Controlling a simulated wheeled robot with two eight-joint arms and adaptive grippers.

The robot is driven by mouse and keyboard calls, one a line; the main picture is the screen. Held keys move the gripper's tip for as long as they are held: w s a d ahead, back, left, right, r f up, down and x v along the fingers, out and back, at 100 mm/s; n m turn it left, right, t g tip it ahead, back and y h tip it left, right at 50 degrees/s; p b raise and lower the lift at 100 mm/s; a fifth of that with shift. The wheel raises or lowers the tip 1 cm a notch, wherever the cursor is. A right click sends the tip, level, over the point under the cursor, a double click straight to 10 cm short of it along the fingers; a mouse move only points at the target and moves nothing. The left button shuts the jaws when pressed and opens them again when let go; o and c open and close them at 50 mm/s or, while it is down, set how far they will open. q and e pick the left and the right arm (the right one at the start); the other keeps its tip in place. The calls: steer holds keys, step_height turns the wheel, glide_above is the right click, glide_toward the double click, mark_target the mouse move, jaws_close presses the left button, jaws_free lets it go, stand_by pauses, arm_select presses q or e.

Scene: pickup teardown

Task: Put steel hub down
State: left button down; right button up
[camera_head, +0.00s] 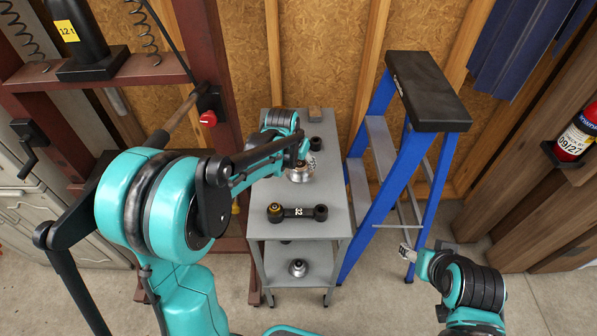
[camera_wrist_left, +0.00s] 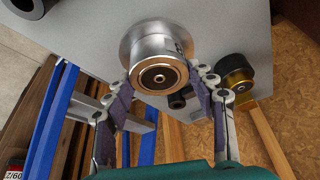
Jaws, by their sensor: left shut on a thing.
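The steel hub (camera_head: 299,174) is a shiny round part with a copper-coloured ring around its centre, seen end-on in the left wrist view (camera_wrist_left: 158,50). My left gripper (camera_head: 303,158) is shut on it, with a finger on each side of the hub in the wrist view. The hub is over the grey top of the cart (camera_head: 335,190), near its middle. I cannot tell whether it touches the top. My right gripper (camera_head: 408,252) is low at the right, away from the cart, and its jaws are too small to read.
A black link arm marked 32 (camera_head: 297,212) lies in front of the hub on the cart. A black bushing (camera_head: 315,143) stands behind. Another metal part (camera_head: 298,268) sits on the lower shelf. A blue stepladder (camera_head: 397,160) stands close right, a dark red press frame (camera_head: 213,60) left.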

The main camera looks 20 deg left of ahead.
mark_target(298, 168)
arm_select(q)
steer(key=shift+w+a+f, duration=0.3)
steer(key=shift+w+f, duration=0.05)
steer(key=shift+w, duration=0.15)
steer(key=shift+f, duration=0.2)
steer(key=shift+f+b, duration=0.95)
steer(key=shift+f, duration=0.8)
steer(key=shift+f, duration=0.15)
steer(key=c, duration=0.6)
jaws_free()
steer(key=shift+o, duration=0.2)
